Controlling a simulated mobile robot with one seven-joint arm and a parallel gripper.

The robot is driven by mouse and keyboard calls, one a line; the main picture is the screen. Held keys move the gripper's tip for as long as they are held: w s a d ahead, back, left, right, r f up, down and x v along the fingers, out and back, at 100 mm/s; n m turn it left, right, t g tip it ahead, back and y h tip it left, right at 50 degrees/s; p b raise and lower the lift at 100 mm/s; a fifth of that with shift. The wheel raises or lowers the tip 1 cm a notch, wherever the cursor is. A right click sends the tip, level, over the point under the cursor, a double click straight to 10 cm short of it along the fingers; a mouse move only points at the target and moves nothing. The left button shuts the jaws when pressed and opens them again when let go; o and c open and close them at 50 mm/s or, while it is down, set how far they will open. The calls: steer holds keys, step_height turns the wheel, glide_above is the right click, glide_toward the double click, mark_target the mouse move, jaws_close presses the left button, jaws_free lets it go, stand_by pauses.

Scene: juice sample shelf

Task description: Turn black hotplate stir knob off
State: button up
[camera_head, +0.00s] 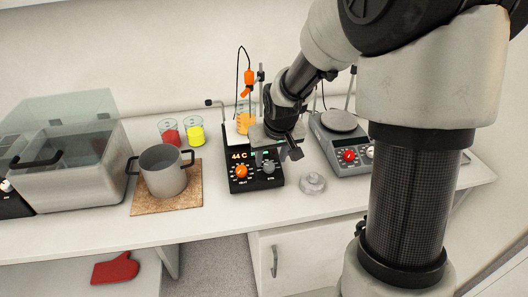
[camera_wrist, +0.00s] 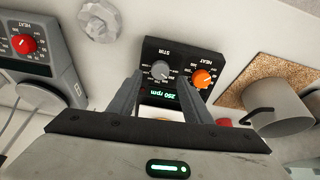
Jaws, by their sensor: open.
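The black hotplate (camera_head: 256,184) stands on the counter, its front panel facing the counter's front edge. Its grey stir knob (camera_head: 269,167) sits right of the orange heat knob (camera_head: 241,171). In the wrist view the stir knob (camera_wrist: 160,71) appears between my open fingertips, with the orange knob (camera_wrist: 203,78) just outside the right finger. The wrist view display (camera_wrist: 163,96) reads 250 rpm; the head view shows 44 C. My gripper (camera_head: 291,149) is over the hotplate's front right part. I cannot tell whether the fingers touch the knob. A beaker of orange liquid (camera_head: 246,122) stands on the hotplate.
A grey hotplate (camera_head: 350,158) with a red knob stands to the right. A grey pot (camera_head: 162,175) on a cork mat (camera_head: 150,207), two beakers and a lidded box (camera_head: 70,182) are to the left.

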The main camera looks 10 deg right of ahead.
mark_target(269, 165)
steer(key=shift+x, duration=1.85)
steer(key=c, duration=1.1)
steer(key=shift+o, duration=0.2)
steer(key=n+p, duration=0.1)
steer(key=n, duration=0.2)
steer(key=shift+r, duration=0.1)
steer(key=shift+n+y+p, duration=0.3)
steer(key=shift+n+p, duration=0.45)
steer(key=shift+n, duration=0.75)
